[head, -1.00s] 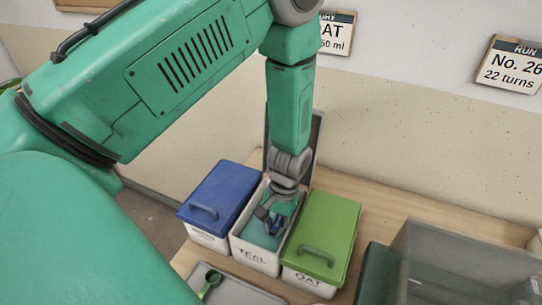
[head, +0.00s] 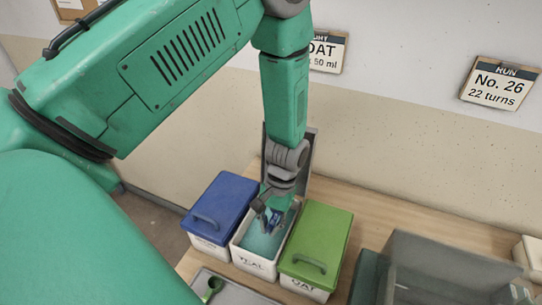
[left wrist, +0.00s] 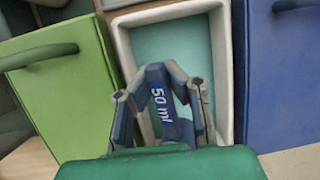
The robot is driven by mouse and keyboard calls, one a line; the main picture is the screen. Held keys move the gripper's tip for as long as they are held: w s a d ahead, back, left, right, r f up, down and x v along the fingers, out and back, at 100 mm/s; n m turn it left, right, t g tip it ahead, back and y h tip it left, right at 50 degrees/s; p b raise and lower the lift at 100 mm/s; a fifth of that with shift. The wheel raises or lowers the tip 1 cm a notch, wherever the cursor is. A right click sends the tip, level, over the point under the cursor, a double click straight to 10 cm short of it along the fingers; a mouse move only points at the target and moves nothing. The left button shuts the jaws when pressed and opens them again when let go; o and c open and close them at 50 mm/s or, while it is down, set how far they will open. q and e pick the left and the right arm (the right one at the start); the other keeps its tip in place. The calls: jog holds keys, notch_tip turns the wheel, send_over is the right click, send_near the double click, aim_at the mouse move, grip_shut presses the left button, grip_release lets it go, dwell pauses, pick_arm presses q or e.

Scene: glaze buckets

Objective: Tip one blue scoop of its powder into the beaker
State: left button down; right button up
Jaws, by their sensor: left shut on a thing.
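My left gripper (head: 272,216) reaches down over the open white bucket marked TEAL (head: 254,262), which holds teal powder (head: 258,241). In the left wrist view, the gripper (left wrist: 162,92) is shut on the blue scoop (left wrist: 160,105), whose handle reads "50 ml". The scoop also shows small in the head view (head: 275,218). Its bowl is hidden, so I cannot tell whether it holds powder. I cannot make out the beaker for certain. My right gripper is not in view.
A blue-lidded bucket (head: 222,203) stands left of the open one and a green-lidded bucket marked OAT (head: 317,240) stands right. A grey tray (head: 233,292) with a green scoop (head: 213,287) lies in front. A clear-walled box (head: 440,270) stands at the right.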

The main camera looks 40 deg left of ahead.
pick_arm(q)
jog(key=shift+s+r+p, duration=0.25)
jog(key=shift+r+p, duration=0.1)
jog(key=shift+r, duration=0.65)
jog(key=shift+s+r, duration=0.4)
jog(key=shift+s, duration=0.3)
jog(key=s+r+t, duration=0.1)
jog(key=s+d+r+t, duration=0.1)
jog(key=s, duration=0.1)
jog(key=shift+d+r+y, duration=0.15)
jog(key=shift+r+y, duration=0.15)
jog(key=shift+s, duration=0.1)
